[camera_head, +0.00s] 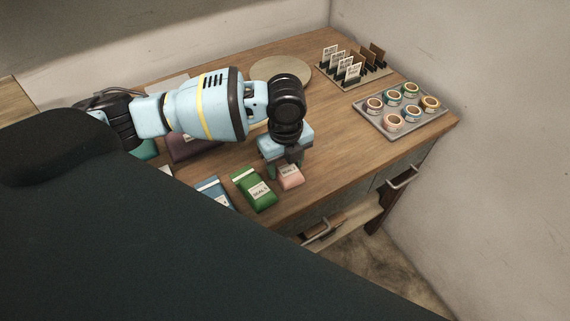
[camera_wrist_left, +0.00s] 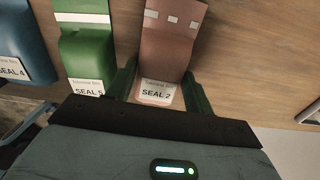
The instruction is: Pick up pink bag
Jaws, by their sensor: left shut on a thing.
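The pink bag (camera_head: 291,178) is at the front edge area of the wooden table, with a white label. In the left wrist view the pink bag (camera_wrist_left: 170,50) lies between the two fingers, and its label reads SEAL 2. My left gripper (camera_head: 283,168) reaches down over the bag and is shut on it. In the left wrist view the fingers of the left gripper (camera_wrist_left: 158,88) stand on either side of the bag's label end. I cannot tell whether the bag is clear of the table. My right gripper is not in view.
A green bag (camera_head: 254,188) lies close to the left of the pink one, and a blue bag (camera_head: 214,192) beyond it. A grey tray (camera_head: 403,135) of tape rolls and a card rack (camera_head: 369,81) stand at the right. A round board (camera_head: 284,66) lies behind my arm.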

